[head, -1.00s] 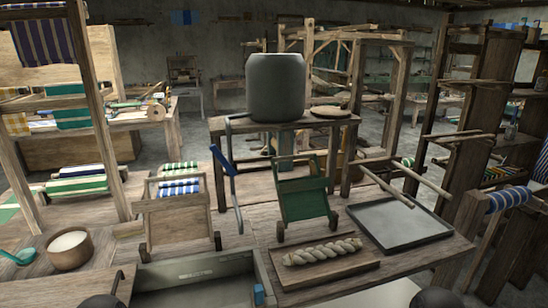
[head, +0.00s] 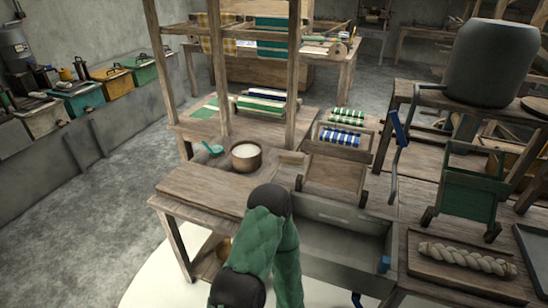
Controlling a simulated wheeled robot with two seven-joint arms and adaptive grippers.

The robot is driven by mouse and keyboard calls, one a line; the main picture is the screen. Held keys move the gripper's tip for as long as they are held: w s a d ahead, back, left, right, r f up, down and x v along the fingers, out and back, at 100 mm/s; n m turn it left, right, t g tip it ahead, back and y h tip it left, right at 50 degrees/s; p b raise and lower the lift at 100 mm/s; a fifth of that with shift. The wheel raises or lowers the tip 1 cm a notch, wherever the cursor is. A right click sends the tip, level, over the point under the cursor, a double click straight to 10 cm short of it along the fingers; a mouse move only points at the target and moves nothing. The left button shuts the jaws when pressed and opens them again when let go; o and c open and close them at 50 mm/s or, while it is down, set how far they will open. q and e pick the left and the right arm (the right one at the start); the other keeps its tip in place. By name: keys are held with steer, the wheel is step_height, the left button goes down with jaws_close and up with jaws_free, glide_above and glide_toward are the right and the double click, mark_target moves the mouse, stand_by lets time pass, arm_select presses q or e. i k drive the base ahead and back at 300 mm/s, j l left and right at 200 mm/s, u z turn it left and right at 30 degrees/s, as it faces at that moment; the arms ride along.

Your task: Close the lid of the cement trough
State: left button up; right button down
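A grey, open-topped trough (head: 335,248) stands at the front of the bench, right of centre, and looks empty inside. I take it for the cement trough, but I cannot be sure. A small blue block (head: 384,264) is on its right end. A flat wooden board (head: 208,189) lies to its left; I cannot tell whether it is the lid. My green arm with black joints rises from the bottom centre and hides the trough's left part. Neither gripper shows clearly in the head view.
A wooden bowl of pale contents (head: 246,157) and a teal ladle (head: 214,150) sit behind the board. A tray with a twisted hank (head: 465,257) is at right. Lidded coloured boxes (head: 131,77) line the left wall. The floor at left (head: 75,215) is clear.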

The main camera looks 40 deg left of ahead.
mark_target(228, 193)
steer(key=u, duration=1.75)
steer(key=i+j+u, duration=0.2)
steer(key=i+j, duration=0.7)
steer(key=j, duration=0.1)
